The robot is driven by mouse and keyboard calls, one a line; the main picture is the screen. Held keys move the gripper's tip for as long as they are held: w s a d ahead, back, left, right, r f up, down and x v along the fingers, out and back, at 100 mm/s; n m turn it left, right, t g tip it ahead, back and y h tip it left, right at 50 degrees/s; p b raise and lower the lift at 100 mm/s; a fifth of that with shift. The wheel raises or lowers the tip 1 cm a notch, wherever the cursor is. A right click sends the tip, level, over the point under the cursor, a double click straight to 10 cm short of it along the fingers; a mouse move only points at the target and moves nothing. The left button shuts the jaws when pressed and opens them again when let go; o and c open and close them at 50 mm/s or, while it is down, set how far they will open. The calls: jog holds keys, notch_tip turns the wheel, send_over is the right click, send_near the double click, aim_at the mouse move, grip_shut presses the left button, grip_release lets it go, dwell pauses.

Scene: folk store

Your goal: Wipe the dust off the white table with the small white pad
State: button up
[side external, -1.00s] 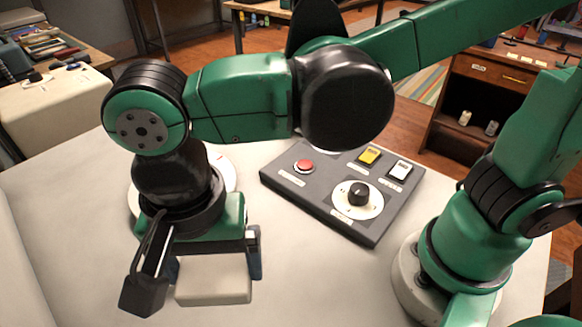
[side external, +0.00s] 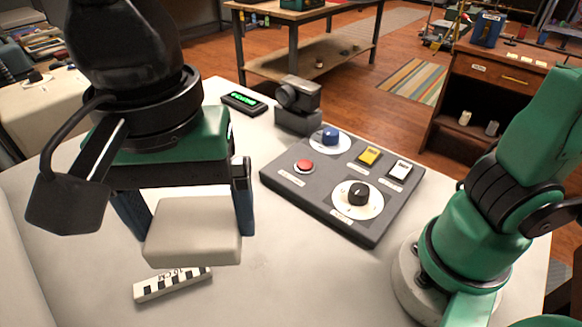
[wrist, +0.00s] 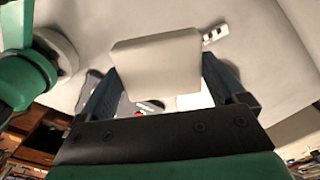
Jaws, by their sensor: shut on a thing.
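The small white pad (side external: 192,232) is held between the two dark blue fingers of my gripper (side external: 187,208). It appears above the left part of the white table (side external: 330,285), apart from it. In the wrist view the pad (wrist: 158,68) sits between the fingertips, one on each side. The table top looks mostly pale and plain; I cannot make out a clear patch of dust, and my gripper and pad hide part of it.
A grey control panel (side external: 287,190) with buttons and a dial lies mid-table. A black-and-white striped bar (side external: 173,285) lies below the pad in the picture. Behind stand a dark grey device (side external: 298,103) and a green-lit display (side external: 244,101).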

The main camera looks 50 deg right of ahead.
jog(key=w+d+f+n, duration=0.3)
jog(key=d+f+n, duration=0.1)
jog(key=f, duration=0.2)
jog(key=n, duration=0.5)
send_over(268, 260)
notch_tip(268, 260, down, 6)
jog(key=shift+a+f, duration=0.1)
jog(key=shift+f, duration=3.85)
jog(key=shift+a+r, duration=0.15)
jog(key=shift+a, duration=1.7)
jog(key=shift+d, duration=1.95)
notch_tip(268, 260, up, 8)
jog(key=shift+f, duration=0.2)
jog(key=shift+a, duration=0.1)
